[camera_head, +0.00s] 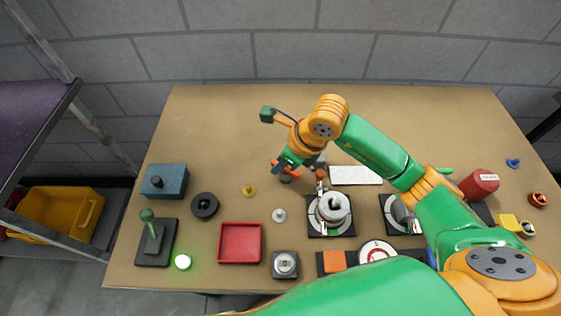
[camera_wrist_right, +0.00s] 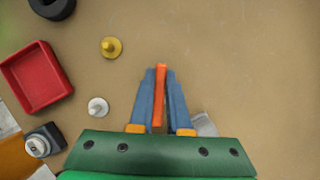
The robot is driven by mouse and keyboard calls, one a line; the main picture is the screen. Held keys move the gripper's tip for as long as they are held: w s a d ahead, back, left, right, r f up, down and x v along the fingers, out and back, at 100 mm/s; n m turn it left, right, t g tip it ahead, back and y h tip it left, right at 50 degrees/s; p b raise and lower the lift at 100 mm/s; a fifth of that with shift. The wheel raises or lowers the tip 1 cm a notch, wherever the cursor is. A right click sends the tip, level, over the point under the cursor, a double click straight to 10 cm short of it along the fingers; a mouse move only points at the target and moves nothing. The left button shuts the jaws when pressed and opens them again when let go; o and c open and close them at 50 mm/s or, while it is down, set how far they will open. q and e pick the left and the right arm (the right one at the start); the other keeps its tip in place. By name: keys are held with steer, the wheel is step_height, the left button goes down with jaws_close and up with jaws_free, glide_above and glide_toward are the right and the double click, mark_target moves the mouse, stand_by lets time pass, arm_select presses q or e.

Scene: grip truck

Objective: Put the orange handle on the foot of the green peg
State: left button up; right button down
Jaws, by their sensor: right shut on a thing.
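My right gripper (camera_head: 285,167) is over the middle of the table. In the wrist view, its two blue fingers (camera_wrist_right: 160,75) are shut on the orange handle (camera_wrist_right: 160,88), a thin upright bar between them. In the head view the handle (camera_head: 292,172) shows only in part by the fingers. A green stick with a ball top (camera_head: 148,222) stands on a dark base at the table's left front, well away from the gripper. A small green piece (camera_head: 445,171) shows behind my right arm. I cannot tell which is the green peg. My left gripper is not in view.
A red tray (camera_head: 240,257), yellow pawn (camera_head: 249,190), white pawn (camera_head: 280,215), black ring (camera_head: 205,218) and blue box (camera_head: 165,181) lie left of or before the gripper. A silver device (camera_head: 330,210) stands close to its right. The back left tabletop is clear.

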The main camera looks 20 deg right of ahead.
steer(key=shift+f, duration=0.2)
steer(key=shift+f+b, duration=0.15)
steer(key=shift+b, duration=0.3)
stand_by(0.4)
steer(key=shift+c, duration=2.4)
jaws_free()
step_height(320, 180, up, 8)
steer(key=p, duration=0.5)
steer(key=shift+f+p, duration=0.15)
steer(key=shift+p, duration=0.25)
steer(key=shift+f, duration=0.1)
